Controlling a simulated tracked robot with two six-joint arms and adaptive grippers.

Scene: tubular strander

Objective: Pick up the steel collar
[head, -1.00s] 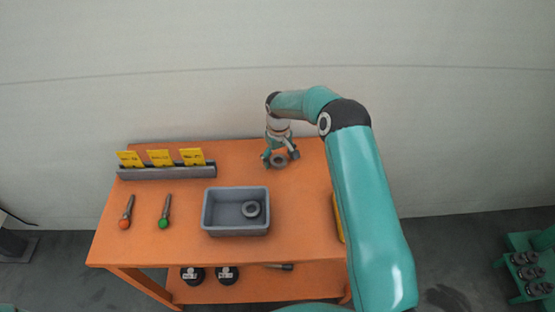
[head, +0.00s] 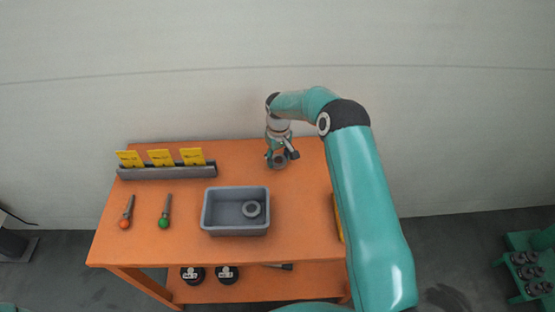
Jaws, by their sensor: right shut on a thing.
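A grey ring-shaped steel collar (head: 278,162) is on the orange table (head: 290,220) near its back edge, right of the middle. My right gripper (head: 280,158) is over it, pointing down, shut on the collar. The fingers hide part of the collar, and I cannot tell whether it touches the table. A second grey collar (head: 251,209) lies inside the grey bin (head: 236,232), toward its right side. My left gripper is not in view.
A grey rail with several yellow cards (head: 160,158) stands at the back left. Two tools, one with an orange end (head: 125,223) and one with a green end (head: 163,222), lie left of the bin. Black round weights (head: 227,274) sit on the lower shelf. The table's front right is clear.

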